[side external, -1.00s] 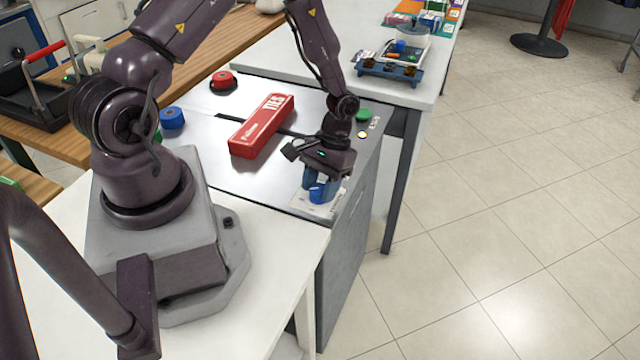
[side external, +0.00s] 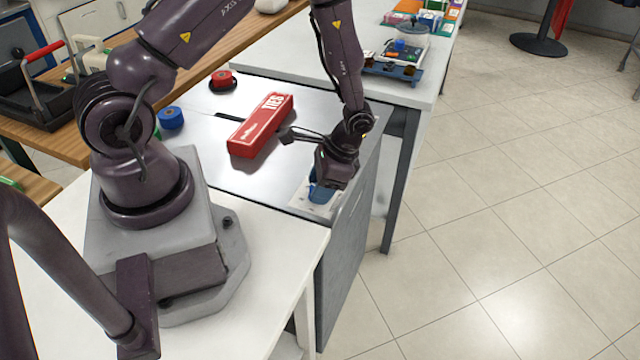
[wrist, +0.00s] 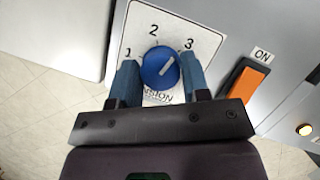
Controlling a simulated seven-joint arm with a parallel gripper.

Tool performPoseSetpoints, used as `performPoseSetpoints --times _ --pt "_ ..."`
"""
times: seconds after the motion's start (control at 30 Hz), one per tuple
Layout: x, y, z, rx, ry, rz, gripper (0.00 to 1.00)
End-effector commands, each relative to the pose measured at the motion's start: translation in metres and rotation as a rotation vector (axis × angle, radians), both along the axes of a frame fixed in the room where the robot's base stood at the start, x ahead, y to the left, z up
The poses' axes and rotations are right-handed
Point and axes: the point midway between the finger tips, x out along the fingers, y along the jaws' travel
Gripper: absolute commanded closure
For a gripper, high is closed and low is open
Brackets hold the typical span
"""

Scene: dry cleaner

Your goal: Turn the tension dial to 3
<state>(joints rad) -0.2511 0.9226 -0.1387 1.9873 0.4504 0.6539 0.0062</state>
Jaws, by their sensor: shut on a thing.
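The blue tension dial (wrist: 155,72) sits on a white plate (wrist: 143,22) printed with 1, 2 and 3. Its white pointer line aims up and right, roughly toward the 3. My gripper (wrist: 160,63) is shut on the dial, with one blue finger on each side of it. The lower part of the plate's lettering is partly covered. In the side view my gripper (side external: 321,188) is down at the plate (side external: 318,207) on the counter's near right corner, and the dial itself is hidden there.
An orange ON switch (wrist: 246,86) and a lit round lamp (wrist: 305,130) lie right of the dial. A red TIES box (side external: 261,125), a red knob (side external: 222,79) and a blue roll (side external: 171,117) are on the counter. Floor is open to the right.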

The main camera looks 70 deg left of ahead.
Motion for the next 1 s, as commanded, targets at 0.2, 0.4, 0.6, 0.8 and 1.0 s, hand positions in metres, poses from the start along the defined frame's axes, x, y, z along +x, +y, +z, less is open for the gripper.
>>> performPoseSetpoints --times 0.2,0.4,0.6,0.8,1.0 --pt "0.0004 -0.0007 0.0008 0.001 -0.001 -0.14 0.81" --pt "0.0006 -0.0008 0.0008 0.001 -0.003 -0.214 0.81" --pt "0.0005 -0.0009 0.0007 0.0 -0.002 -0.245 0.81" --pt "0.0005 -0.001 0.0007 0.0 -0.002 -0.251 0.81" --pt "0.0005 -0.001 0.0007 0.0 -0.002 -0.249 0.81"
